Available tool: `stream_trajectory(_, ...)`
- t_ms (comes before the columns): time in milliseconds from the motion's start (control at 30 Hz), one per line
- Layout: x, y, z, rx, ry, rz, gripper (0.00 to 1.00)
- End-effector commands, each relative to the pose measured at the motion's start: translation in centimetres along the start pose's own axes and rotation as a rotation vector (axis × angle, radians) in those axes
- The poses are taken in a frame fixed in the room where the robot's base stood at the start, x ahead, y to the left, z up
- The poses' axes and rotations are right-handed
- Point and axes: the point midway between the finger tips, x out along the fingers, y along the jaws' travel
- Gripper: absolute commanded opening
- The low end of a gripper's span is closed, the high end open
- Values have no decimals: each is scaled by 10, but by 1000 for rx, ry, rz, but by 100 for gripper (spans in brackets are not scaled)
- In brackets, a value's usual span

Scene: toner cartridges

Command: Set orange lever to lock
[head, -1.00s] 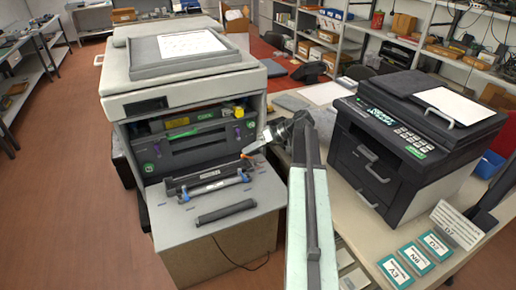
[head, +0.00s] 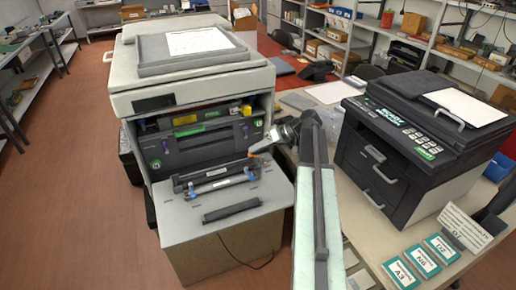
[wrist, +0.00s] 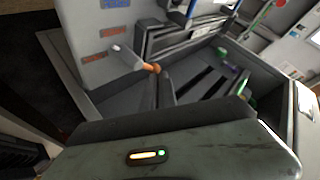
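The orange lever (head: 251,154) shows as a small orange spot at the right end of the open copier's front unit, in the head view. In the wrist view an orange tip (wrist: 152,67) lies at the ends of my dark fingers. My gripper (head: 264,149) is at the copier's open front, right beside the orange spot. In the wrist view my gripper (wrist: 155,80) has its fingers close together near the orange tip. I cannot tell whether they touch or grip it. The open copier (head: 190,85) has green marks inside. The lever's lock marking is not readable.
A blue-ended cartridge unit (head: 215,182) and a dark bar (head: 232,211) lie on the grey shelf (head: 185,228) in front of the copier. A black printer (head: 420,150) and label cards (head: 422,262) stand on the right table. The floor at left is clear.

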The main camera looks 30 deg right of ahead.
Motion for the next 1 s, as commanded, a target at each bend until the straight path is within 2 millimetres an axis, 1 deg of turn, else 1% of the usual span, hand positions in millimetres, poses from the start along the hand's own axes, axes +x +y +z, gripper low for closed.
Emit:
stream_trajectory(33, 2, -2, -1, -2, 1, -3, 0)
stream_trajectory(533, 3, -2, -2, -3, 1, -5, 0)
stream_trajectory(1000, -10, 6, 4, -3, 0, -3, 0)
